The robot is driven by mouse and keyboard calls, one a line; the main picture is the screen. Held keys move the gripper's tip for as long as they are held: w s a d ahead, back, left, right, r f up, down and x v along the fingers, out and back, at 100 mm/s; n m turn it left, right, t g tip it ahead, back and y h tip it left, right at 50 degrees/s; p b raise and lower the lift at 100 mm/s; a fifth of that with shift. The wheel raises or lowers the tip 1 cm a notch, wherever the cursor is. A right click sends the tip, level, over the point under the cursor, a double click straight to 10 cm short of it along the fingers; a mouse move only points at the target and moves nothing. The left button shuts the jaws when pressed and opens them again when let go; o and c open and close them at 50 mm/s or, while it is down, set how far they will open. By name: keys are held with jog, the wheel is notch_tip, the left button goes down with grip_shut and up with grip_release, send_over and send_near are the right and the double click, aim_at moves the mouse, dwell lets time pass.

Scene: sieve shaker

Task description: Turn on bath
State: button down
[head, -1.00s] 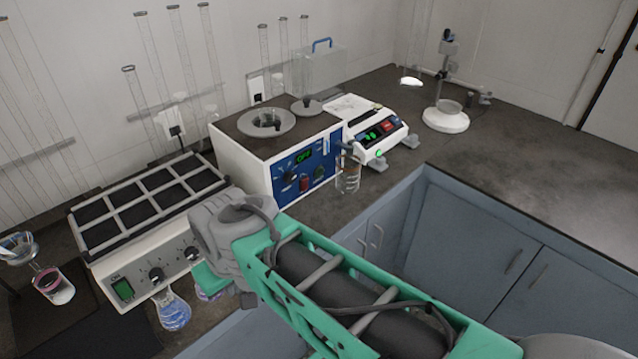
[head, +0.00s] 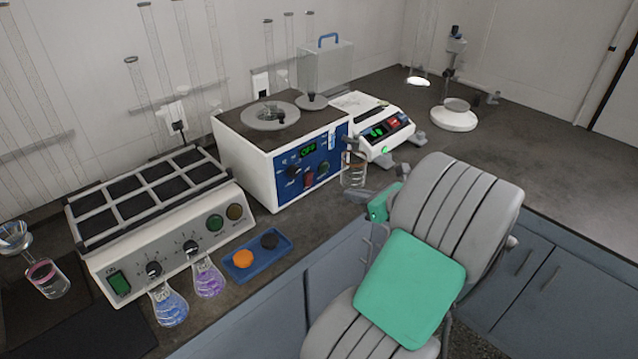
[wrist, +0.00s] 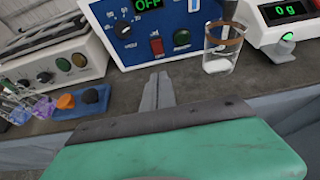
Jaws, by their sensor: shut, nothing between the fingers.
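The bath is a white box (head: 240,160) with a blue front panel (head: 318,168) and a dark top with round lids. Its green display (head: 308,150) reads OFF, and it also shows in the wrist view (wrist: 149,4). A red switch (head: 308,180) sits low on the panel beside a green one (head: 323,167); the red switch also shows in the wrist view (wrist: 157,46). My gripper (wrist: 158,80) is shut and empty, just in front of and below the panel, apart from the red switch.
A glass beaker (head: 354,172) stands at the panel's right, near a balance (head: 372,128). A shaker (head: 165,235) with flasks (head: 169,306) stands left. A blue tray (head: 258,256) with orange and black pieces lies between. A stand (head: 453,118) is at the back right.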

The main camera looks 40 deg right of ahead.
send_near(310, 178)
jog(key=f, duration=0.1)
jog(key=w+f, duration=0.1)
jog(key=f, duration=0.1)
jog(key=shift+w+a+f+b, duration=0.2)
jog(key=shift+w+f+b, duration=0.1)
jog(key=shift+f, duration=0.1)
jog(key=w, duration=0.1)
jog(key=w+r, duration=0.1)
jog(key=shift+w, duration=0.3)
jog(key=shift+w+r, duration=0.2)
jog(key=shift+w, duration=0.35)
jog(key=shift+r+p, duration=0.1)
jog(key=shift+p, duration=0.2)
